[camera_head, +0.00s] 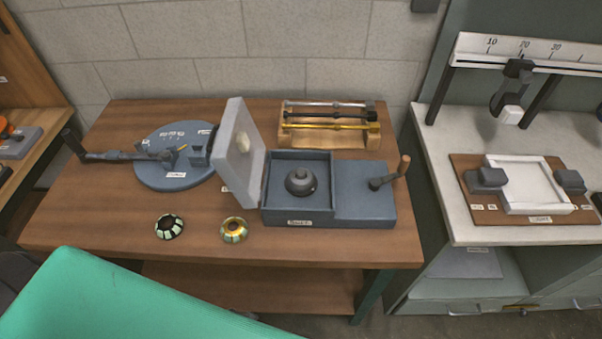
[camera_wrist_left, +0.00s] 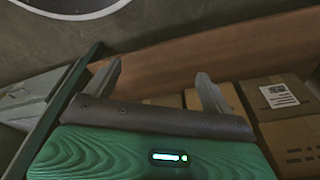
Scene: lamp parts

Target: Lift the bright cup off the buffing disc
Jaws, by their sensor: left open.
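The blue buffing box (camera_head: 365,210) stands on the wooden table with its thick grey lid (camera_head: 237,155) open at its left. A dark round knob-like piece (camera_head: 300,182) sits in its open compartment; I cannot tell whether the disc is under it. Two small segmented cups lie on the table in front: a bright gold-rimmed one (camera_head: 234,230) and a dark-rimmed one (camera_head: 169,226). I see no bright cup on the box's centre. My left gripper (camera_wrist_left: 160,85) is open and empty in the left wrist view, away from these parts. My right gripper is not in view.
A blue round dial plate (camera_head: 170,168) with an arm stands at the left. A wooden rack (camera_head: 330,132) of rods is behind the box. A crank (camera_head: 388,175) rises at the box's right. Cardboard boxes (camera_wrist_left: 290,120) show in the left wrist view. The table's front left is clear.

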